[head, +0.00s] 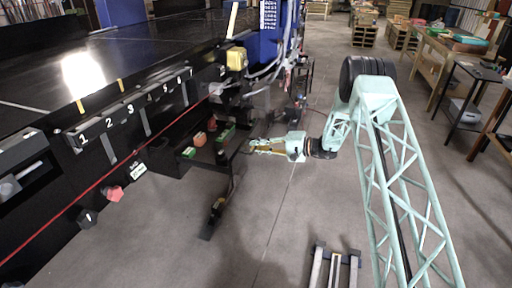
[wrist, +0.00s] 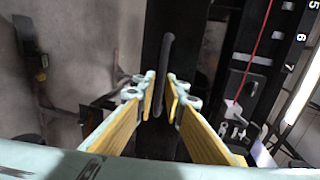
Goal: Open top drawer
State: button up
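My gripper (head: 262,147) is at the end of the pale green arm, beside a black tray-like drawer (head: 162,164) that sticks out from the side of the black conveyor unit. In the wrist view my gripper (wrist: 161,92) has two yellow fingers spread apart. A dark curved handle (wrist: 167,48) on a black front panel runs between the fingertips. I see a narrow gap on each side of the handle; whether a finger touches it I cannot tell. In the head view the handle is too small to make out.
Green and red blocks (head: 199,139) lie in the tray-like part. The conveyor unit (head: 60,150) with numbered slots fills the left. A black leg or foot (head: 217,210) stands below the drawer. The grey floor (head: 270,215) in front is mostly clear. Tables (head: 455,50) stand at right.

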jog(key=v, duration=1.1)
jog(key=shift+d, duration=0.35)
jog(key=shift+s, duration=0.15)
jog(key=shift+r, duration=0.15)
jog(key=s+a+r+n+g+h, duration=0.2)
jog(key=s+a+r+g+h, duration=0.15)
jog(key=s+r, duration=1.1)
jog(key=s+a+r+n+g+h, duration=0.2)
jog(key=s+a+r, duration=0.2)
jog(key=s+r, duration=1.05)
jog(key=s+d+r+h, duration=0.2)
jog(key=s+r, duration=0.1)
jog(key=s, duration=0.8)
jog(key=s+d+r+h, duration=0.15)
jog(key=s+r, duration=0.25)
jog(key=s, duration=0.7)
jog(key=s+d+t+h, duration=0.2)
jog(key=s+d, duration=0.2)
jog(key=s, duration=0.5)
jog(key=s+d+t+h, duration=0.1)
jog(key=s+d+h, duration=0.2)
jog(key=s, duration=0.7)
jog(key=shift+s+d+r+t, duration=0.15)
jog(key=shift+s+d+t, duration=0.2)
jog(key=shift+d, duration=0.55)
